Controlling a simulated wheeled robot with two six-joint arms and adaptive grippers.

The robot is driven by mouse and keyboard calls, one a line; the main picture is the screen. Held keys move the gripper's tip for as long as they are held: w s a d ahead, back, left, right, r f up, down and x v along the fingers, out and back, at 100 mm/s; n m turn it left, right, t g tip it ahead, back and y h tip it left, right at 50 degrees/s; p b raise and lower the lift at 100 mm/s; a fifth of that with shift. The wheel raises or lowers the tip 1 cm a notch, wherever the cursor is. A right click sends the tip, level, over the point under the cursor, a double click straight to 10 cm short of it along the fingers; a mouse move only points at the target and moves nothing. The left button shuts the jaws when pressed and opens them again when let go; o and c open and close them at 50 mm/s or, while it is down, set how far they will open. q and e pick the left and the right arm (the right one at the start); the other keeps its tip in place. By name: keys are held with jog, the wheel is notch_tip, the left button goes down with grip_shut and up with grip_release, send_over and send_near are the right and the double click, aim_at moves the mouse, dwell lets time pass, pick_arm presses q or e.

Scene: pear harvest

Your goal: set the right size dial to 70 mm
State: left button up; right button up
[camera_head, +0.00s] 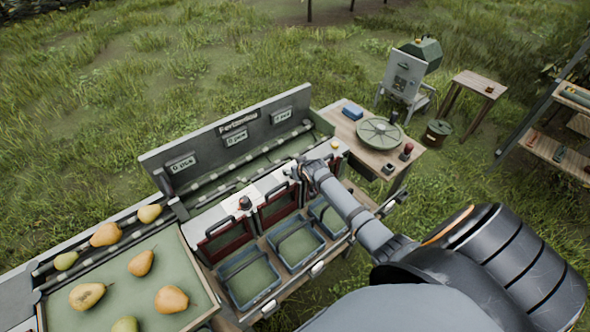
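The sorting machine (212,150) stands in the middle, with a tall grey back panel bearing three small readouts; their digits are too small to read surely. The right readout (281,115) is at the panel's far right end. On the white front ledge a dark dial (245,203) stands at the left. My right gripper (307,170) is at the right part of this ledge, its arm coming in from the lower right. The right size dial is not clearly visible and seems hidden by the gripper. Its fingers are too small to tell open from shut. My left gripper is not in view.
Several pears lie on a green tray (60,313) and the conveyor at left. Blue-rimmed bins (249,279) sit below the ledge. A side table at right holds a round green lid-like disc (380,133) and a blue block (352,110). Grass surrounds everything.

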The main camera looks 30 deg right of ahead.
jog(key=v, duration=1.2)
